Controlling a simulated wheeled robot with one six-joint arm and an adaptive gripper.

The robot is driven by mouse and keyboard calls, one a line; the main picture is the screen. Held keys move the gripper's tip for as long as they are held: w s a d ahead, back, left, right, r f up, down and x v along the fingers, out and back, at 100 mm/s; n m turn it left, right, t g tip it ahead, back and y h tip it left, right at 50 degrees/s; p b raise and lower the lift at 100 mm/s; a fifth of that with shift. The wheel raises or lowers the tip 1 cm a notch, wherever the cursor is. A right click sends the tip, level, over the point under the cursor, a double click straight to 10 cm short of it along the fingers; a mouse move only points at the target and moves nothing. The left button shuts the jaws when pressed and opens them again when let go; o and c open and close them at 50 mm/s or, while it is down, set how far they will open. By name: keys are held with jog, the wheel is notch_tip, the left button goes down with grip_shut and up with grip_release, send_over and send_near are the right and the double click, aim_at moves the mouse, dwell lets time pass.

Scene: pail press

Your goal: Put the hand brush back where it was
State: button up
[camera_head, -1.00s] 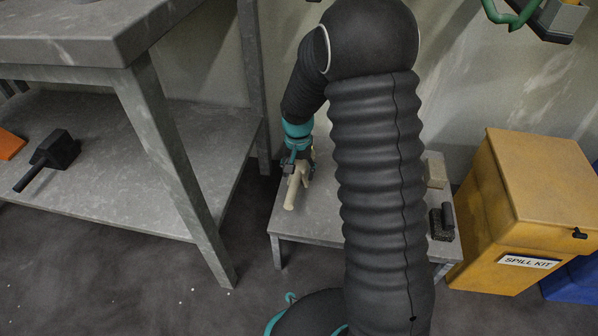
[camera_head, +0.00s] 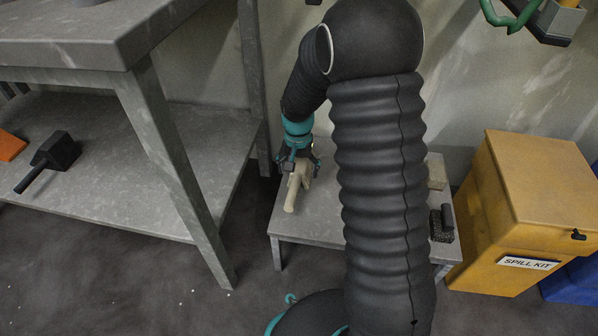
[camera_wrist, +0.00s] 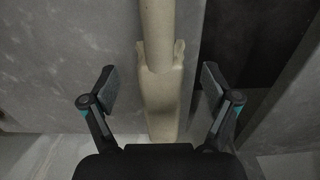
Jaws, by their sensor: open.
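The hand brush (camera_head: 291,199) is a pale beige piece with a long handle, lying on the low grey table (camera_head: 318,218) left of my arm. Its handle points toward the table's front edge. In the wrist view the brush (camera_wrist: 160,95) runs up the middle of the picture, between my two fingers. My gripper (camera_head: 298,164) is over the brush's far end. In the wrist view my gripper (camera_wrist: 160,90) is open, with a gap between each finger pad and the brush. The far end of the brush is partly hidden by my gripper.
A dark block-shaped brush (camera_head: 441,224) and a beige block (camera_head: 436,172) lie at the low table's right end. A yellow spill kit box (camera_head: 520,215) stands to the right. A grey workbench (camera_head: 165,160) with a black mallet (camera_head: 52,158) on its lower shelf is at left.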

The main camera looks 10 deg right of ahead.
aim_at(298, 171)
notch_tip(298, 171, up, 11)
jog(key=p, duration=0.2)
jog(key=s+d+r+n+t, duration=0.1)
jog(key=s+r+n+t, duration=0.1)
jog(key=s+r, duration=0.9)
jog(key=s+d+r+n+t, duration=0.1)
jog(key=s+r, duration=0.1)
jog(key=s, duration=0.5)
jog(key=s+r+n+t, duration=0.1)
jog(key=s+r+t, duration=0.1)
jog(key=s, duration=0.6)
jog(key=shift+s+d+r+n+t, duration=0.15)
jog(key=shift+s+d+n+t, duration=0.1)
jog(key=shift+d+n+t, duration=0.1)
